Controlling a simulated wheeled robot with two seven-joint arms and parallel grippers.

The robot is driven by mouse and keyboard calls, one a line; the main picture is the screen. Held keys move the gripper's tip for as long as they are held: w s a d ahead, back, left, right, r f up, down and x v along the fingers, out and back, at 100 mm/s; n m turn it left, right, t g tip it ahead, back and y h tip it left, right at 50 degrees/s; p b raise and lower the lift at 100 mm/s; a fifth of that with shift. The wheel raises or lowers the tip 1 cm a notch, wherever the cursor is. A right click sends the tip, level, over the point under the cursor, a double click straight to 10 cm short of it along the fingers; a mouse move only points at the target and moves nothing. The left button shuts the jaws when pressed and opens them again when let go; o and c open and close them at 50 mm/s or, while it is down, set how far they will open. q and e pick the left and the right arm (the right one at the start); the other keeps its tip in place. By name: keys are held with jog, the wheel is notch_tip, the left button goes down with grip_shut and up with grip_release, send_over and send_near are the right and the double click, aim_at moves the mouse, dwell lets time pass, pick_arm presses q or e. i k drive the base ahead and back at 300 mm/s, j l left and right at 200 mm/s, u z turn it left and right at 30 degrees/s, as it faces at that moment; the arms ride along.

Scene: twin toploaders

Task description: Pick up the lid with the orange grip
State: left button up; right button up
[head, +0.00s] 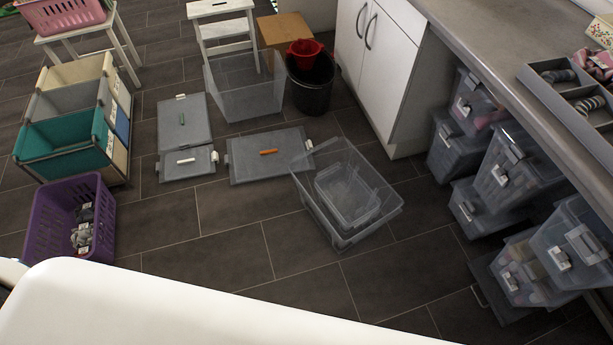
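The lid with the orange grip (257,161) lies flat on the dark tiled floor near the middle of the head view. Its orange grip (269,152) is a short bar on top. The lid's right edge is close to a clear open bin (378,215), which holds a smaller clear bin (347,196). A lid with a green grip (173,132) and a smaller lid with a white grip (174,170) lie to its left. Neither of my grippers is in view.
A clear bin (240,112) and a black bucket (311,92) stand behind the lid. A purple basket (38,220) is at left. Stacked clear boxes (516,165) sit under the counter (500,62) at right. Floor in front of the lid is clear.

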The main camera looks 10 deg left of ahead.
aim_at(258, 156)
jog(key=j+z, duration=0.15)
jog(key=z, duration=0.3)
jog(key=i+j+z, duration=0.1)
jog(key=z, duration=0.3)
jog(key=j+z, duration=0.4)
jog(key=j, duration=0.75)
jog(key=j+z, duration=0.45)
jog(key=j, duration=0.7)
jog(key=k, duration=0.05)
